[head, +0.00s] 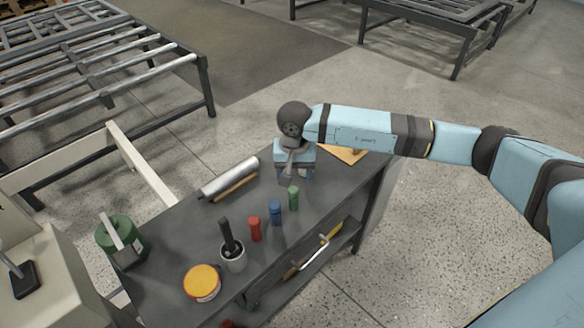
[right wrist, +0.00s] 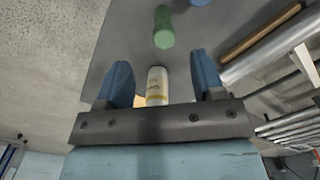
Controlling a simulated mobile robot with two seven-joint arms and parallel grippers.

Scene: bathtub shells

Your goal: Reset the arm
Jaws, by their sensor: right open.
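My right arm reaches in from the right in the head view, with its right gripper (head: 296,176) pointing down at the far part of the dark workbench (head: 172,232). In the right wrist view the two blue fingers of the right gripper (right wrist: 162,78) are wide apart. A white bottle with a yellowish label (right wrist: 157,84) stands between them, with a gap on both sides. I cannot make out this bottle in the head view. A green cylinder (head: 293,198) stands just in front of the gripper; it also shows in the right wrist view (right wrist: 163,30). My left gripper is not in view.
A blue cylinder (head: 275,212) and a red one (head: 255,229) stand in a row with the green one. A wooden board (head: 343,154) lies behind my gripper.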

